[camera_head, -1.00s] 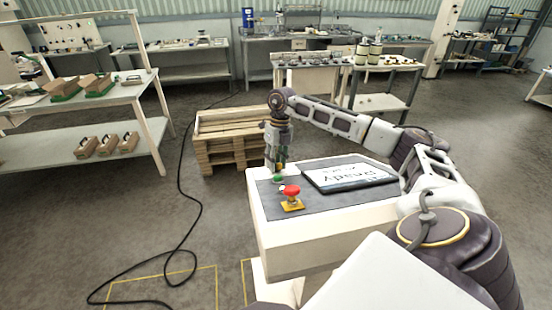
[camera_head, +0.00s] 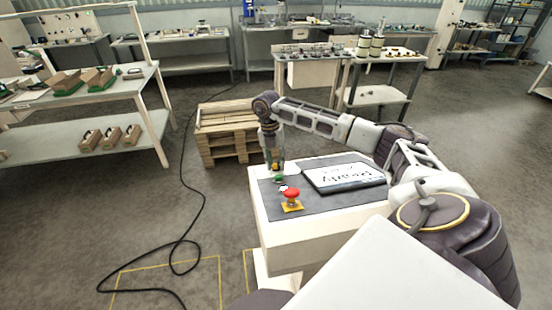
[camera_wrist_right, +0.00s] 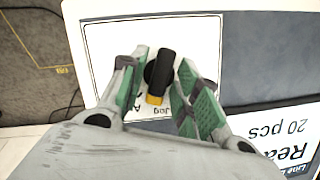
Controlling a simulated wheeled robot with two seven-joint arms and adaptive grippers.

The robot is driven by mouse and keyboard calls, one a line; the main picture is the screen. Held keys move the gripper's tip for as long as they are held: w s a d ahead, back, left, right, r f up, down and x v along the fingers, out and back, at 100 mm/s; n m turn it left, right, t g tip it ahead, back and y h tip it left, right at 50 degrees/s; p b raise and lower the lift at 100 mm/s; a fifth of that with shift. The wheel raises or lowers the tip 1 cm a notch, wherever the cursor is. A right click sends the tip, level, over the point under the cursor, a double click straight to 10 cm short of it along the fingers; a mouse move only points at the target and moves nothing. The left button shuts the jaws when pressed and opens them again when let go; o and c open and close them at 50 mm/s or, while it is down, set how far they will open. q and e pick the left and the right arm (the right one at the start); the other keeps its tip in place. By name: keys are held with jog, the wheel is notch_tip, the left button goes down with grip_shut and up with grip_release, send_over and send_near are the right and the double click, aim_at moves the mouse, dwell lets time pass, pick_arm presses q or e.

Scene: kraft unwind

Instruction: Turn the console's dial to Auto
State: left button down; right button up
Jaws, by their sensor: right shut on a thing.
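The console (camera_head: 287,236) is a white box with a dark grey top. My right gripper (camera_head: 276,170) reaches down to the far left corner of its top. In the right wrist view the dial (camera_wrist_right: 161,70) is a black bar knob with a yellow end, on a white label plate (camera_wrist_right: 198,45). The yellow end points toward the bottom of the picture. "Jog" and part of a word starting with A show upside down; the fingers hide the rest. My left gripper is out of view.
A red mushroom button (camera_head: 291,193) on a yellow base stands near the dial. A wooden pallet stack (camera_head: 228,130) stands behind, and a black cable (camera_head: 202,200) runs along the floor at left.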

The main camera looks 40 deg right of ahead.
jog(key=shift+w+r+m+p, duration=0.15)
jog(key=shift+m+p, duration=0.35)
jog(key=shift+m, duration=0.6)
jog(key=shift+m+g+h+p, duration=0.3)
jog(key=shift+m+g+p, duration=0.2)
jog(key=shift+m, duration=0.5)
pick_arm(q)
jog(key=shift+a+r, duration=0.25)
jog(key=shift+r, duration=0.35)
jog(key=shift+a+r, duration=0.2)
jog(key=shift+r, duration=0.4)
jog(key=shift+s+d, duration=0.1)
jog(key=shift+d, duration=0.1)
pick_arm(e)
jog(key=shift+m, duration=0.3)
jog(key=o, duration=0.7)
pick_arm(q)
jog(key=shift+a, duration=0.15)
